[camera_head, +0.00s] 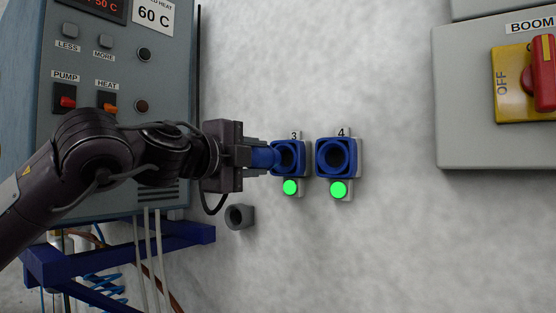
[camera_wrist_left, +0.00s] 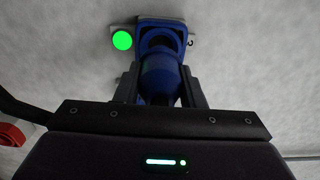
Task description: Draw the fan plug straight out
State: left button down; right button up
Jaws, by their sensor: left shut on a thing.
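My left gripper (camera_head: 258,157) is shut on the blue fan plug (camera_head: 265,158) at socket 3. The plug also shows between the two fingers in the left wrist view (camera_wrist_left: 161,78). Its front end is at the mouth of the blue socket 3 (camera_head: 297,158); I cannot tell how deep it sits. The socket's round opening shows partly dark beyond the plug in both views. A green light (camera_head: 290,187) glows below socket 3. My right gripper is not in view.
Socket 4 (camera_head: 337,157) is empty, with a lit green light (camera_head: 339,190) below it. A grey round holder (camera_head: 239,217) sits on the wall below my gripper. A control cabinet (camera_head: 180,75) stands left; a grey BOOM switch box (camera_head: 465,100) is at right.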

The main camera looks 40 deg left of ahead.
pick_arm(q)
jog(key=shift+s, duration=0.1)
jog(key=shift+s+d+b, duration=0.1)
jog(key=shift+s+b, duration=0.35)
jog(key=shift+s, duration=0.1)
jog(key=shift+s+d+b, duration=0.2)
jog(key=shift+s+b, duration=0.55)
jog(key=shift+s, duration=1.15)
